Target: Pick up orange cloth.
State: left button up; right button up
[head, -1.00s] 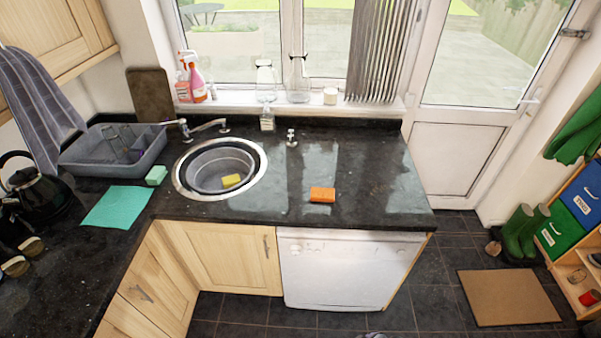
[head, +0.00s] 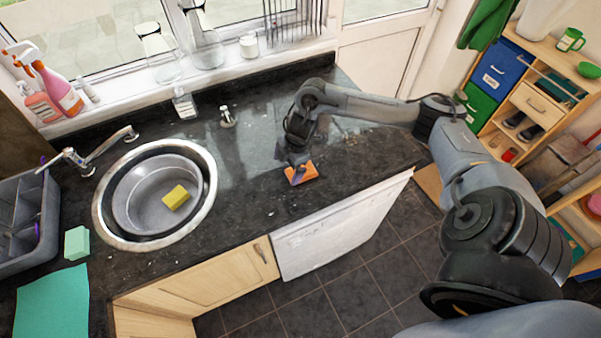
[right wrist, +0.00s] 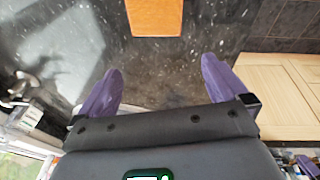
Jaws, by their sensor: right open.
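The orange cloth (head: 309,172) is a small folded block lying on the dark granite worktop, right of the sink and near the front edge. In the right wrist view the cloth (right wrist: 155,15) sits at the top edge, partly cut off, ahead of the fingers. My right gripper (head: 296,176) is over the cloth's left side in the head view, covering part of it. In the right wrist view its two purple fingers (right wrist: 157,88) are spread with nothing between them but speckled worktop. My left gripper does not show.
The sink (head: 155,195) holds a yellow sponge (head: 175,197). A green sponge (head: 77,243), a teal cloth (head: 52,302) and a grey dish rack (head: 25,225) lie left of it. Worktop right of the cloth is clear.

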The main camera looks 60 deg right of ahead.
jog(key=shift+m+g, duration=0.7)
jog(key=shift+m, duration=0.2)
jog(key=s+d, duration=0.1)
jog(key=d, duration=0.1)
jog(key=s+d, duration=0.1)
jog(key=d, duration=0.1)
jog(key=d+b, duration=0.1)
jog(key=d, duration=0.1)
jog(key=shift+s+d+f, duration=0.1)
jog(key=shift+s+d, duration=0.05)
jog(key=shift+s, duration=0.25)
jog(key=shift+w+f, duration=0.1)
jog(key=shift+f, duration=0.45)
jog(key=shift+a+f+p, duration=0.3)
jog(key=shift+f+p, duration=0.05)
jog(key=shift+f, duration=0.6)
jog(key=shift+a+f+p, duration=0.25)
jog(key=shift+f+p, duration=0.1)
jog(key=shift+f, duration=0.6)
jog(key=shift+w+f, duration=0.15)
jog(key=shift+f, duration=0.55)
jog(key=c, duration=1.1)
